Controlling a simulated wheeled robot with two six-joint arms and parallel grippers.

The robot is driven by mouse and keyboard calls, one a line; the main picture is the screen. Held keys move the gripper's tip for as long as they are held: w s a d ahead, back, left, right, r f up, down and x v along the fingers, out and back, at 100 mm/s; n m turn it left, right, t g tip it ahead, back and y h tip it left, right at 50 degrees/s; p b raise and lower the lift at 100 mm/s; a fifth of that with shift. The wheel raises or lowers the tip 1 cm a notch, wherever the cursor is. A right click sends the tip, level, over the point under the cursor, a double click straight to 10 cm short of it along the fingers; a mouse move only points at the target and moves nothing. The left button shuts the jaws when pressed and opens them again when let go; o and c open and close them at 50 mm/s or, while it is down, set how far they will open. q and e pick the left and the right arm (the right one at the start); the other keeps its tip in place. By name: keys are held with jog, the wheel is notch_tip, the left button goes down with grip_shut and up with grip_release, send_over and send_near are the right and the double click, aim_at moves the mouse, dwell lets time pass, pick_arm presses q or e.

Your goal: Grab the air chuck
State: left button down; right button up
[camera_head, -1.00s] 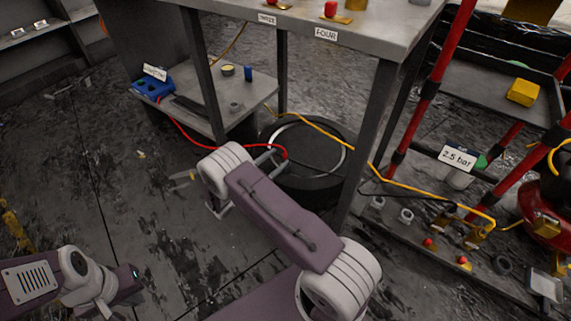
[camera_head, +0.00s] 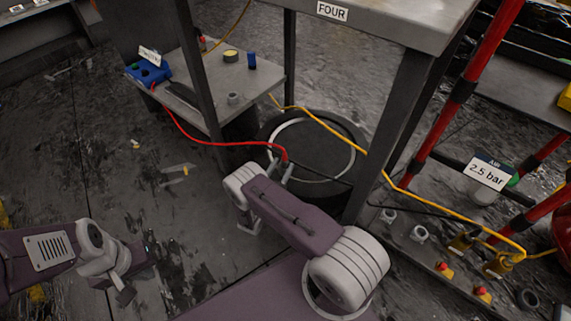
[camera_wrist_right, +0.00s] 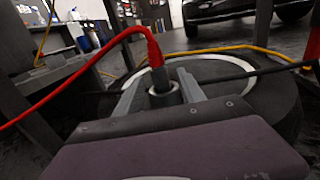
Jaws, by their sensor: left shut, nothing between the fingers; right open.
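The air chuck (camera_wrist_right: 161,92) is a dark fitting with a red collar at the end of a red hose, standing on the black tire (camera_wrist_right: 265,98). In the head view its red end (camera_head: 284,157) shows at the tire's left side. My right gripper (camera_wrist_right: 157,92) is open, with a finger on each side of the chuck; I cannot tell whether they touch it. In the head view the right gripper (camera_head: 281,168) is partly hidden behind my arm. My left gripper (camera_head: 125,292) is shut and empty, low over the floor at the left.
The red hose runs to a blue box (camera_head: 148,73) on a low shelf (camera_head: 188,62). A workbench (camera_head: 385,18) with dark legs stands over the tire. A yellow hose (camera_head: 330,128) crosses the tire. Red posts (camera_head: 463,90) and a "2.5 bar" sign (camera_head: 487,171) stand at right. Floor at left is mostly clear.

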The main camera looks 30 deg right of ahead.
jog(key=shift+w+d, duration=0.1)
jog(key=shift+w+d+b, duration=0.2)
jog(key=shift+d+b, duration=0.1)
jog(key=b+x, duration=0.1)
jog(key=x, duration=0.1)
jog(key=b+x, duration=0.2)
jog(key=shift+r, duration=0.2)
jog(key=shift+w+d+r, duration=0.1)
jog(key=shift+d, duration=0.1)
jog(key=shift+r, duration=0.1)
grip_shut()
